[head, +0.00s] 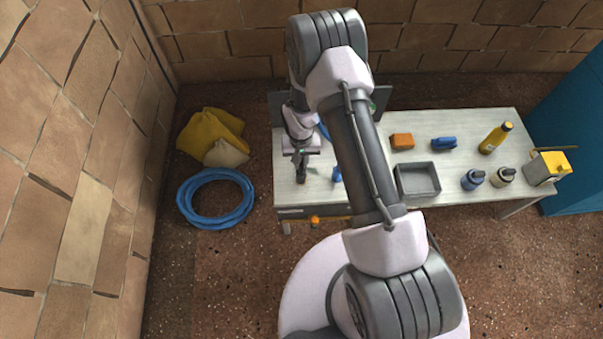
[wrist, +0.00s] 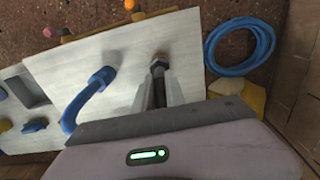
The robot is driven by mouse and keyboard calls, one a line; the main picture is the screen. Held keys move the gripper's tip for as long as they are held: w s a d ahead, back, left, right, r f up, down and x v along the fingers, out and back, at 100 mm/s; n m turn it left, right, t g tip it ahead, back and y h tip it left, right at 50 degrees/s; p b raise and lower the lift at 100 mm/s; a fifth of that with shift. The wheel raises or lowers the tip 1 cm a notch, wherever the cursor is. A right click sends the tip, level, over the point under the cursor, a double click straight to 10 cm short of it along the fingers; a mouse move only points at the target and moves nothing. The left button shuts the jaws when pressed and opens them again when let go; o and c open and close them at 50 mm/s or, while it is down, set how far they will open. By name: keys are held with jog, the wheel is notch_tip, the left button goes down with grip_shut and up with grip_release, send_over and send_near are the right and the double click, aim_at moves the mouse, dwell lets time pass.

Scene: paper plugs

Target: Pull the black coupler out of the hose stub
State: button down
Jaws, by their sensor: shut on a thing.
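My gripper (wrist: 160,88) is shut on the black coupler (wrist: 158,68), a dark piece with a ringed end that shows between the fingertips in the wrist view. The blue hose stub (wrist: 88,95) curves up from the table to the left of the fingers, and its collared end is apart from the coupler. In the head view my gripper (head: 301,168) points down over the left end of the table, and the blue stub (head: 336,174) is just to its right. The coupler's lower part and whether it touches the tabletop cannot be told.
The pale table (head: 375,188) holds a grey tray (head: 418,180), an orange block (head: 402,141), a blue item (head: 444,143) and several bottles to the right. A coiled blue hose (head: 215,222) and yellow sacks (head: 212,130) lie on the floor at left.

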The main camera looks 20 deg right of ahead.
jog(key=shift+r+p, duration=0.4)
jog(key=shift+r, duration=0.35)
dwell(0.4)
jog(key=shift+r+p, duration=0.85)
jog(key=shift+r, duration=0.8)
jog(key=shift+r+p, duration=0.9)
jog(key=shift+r, duration=0.55)
jog(key=shift+s+d+f, duration=0.1)
